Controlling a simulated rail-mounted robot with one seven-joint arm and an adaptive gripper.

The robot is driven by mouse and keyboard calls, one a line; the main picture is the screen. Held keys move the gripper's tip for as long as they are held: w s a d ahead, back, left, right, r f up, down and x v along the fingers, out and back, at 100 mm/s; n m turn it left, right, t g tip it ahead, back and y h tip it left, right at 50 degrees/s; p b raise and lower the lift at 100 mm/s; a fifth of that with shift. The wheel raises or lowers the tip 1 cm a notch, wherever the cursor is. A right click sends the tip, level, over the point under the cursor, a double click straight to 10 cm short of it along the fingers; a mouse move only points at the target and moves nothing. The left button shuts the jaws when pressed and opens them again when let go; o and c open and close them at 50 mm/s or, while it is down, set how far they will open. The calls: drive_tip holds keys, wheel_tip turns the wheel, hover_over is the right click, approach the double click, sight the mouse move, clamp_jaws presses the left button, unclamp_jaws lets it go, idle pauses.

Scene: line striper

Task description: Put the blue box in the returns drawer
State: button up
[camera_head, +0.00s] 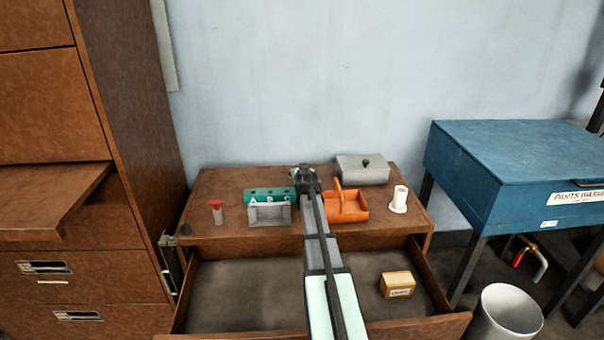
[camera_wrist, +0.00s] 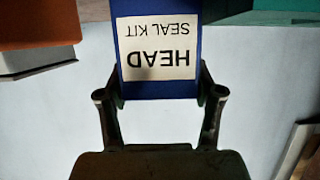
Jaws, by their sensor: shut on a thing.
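The blue box (camera_wrist: 157,50) fills the top middle of the wrist view, with a white label reading "HEAD SEAL KIT" upside down. My gripper (camera_wrist: 163,92) is shut on it, one finger at each side. In the head view my gripper (camera_head: 305,178) is over the back of the brown cabinet top, and the blue box is hidden behind it. An open drawer (camera_head: 235,290) extends below that top. My arm crosses over its middle. No "returns" name is readable on it.
A tan labelled box (camera_head: 397,284) lies in the drawer's right part. On the top are a teal block (camera_head: 268,194), grey holder (camera_head: 268,215), red-topped item (camera_head: 216,211), orange tray (camera_head: 347,207), grey lidded box (camera_head: 363,170) and white spool (camera_head: 399,200). The drawer's left part is clear.

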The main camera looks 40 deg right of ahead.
drive_tip(key=shift+f, duration=0.15)
drive_tip(key=o, duration=1.2)
drive_tip(key=shift+r, duration=0.25)
drive_tip(key=v, duration=1.2)
drive_tip(key=shift+c, duration=0.9)
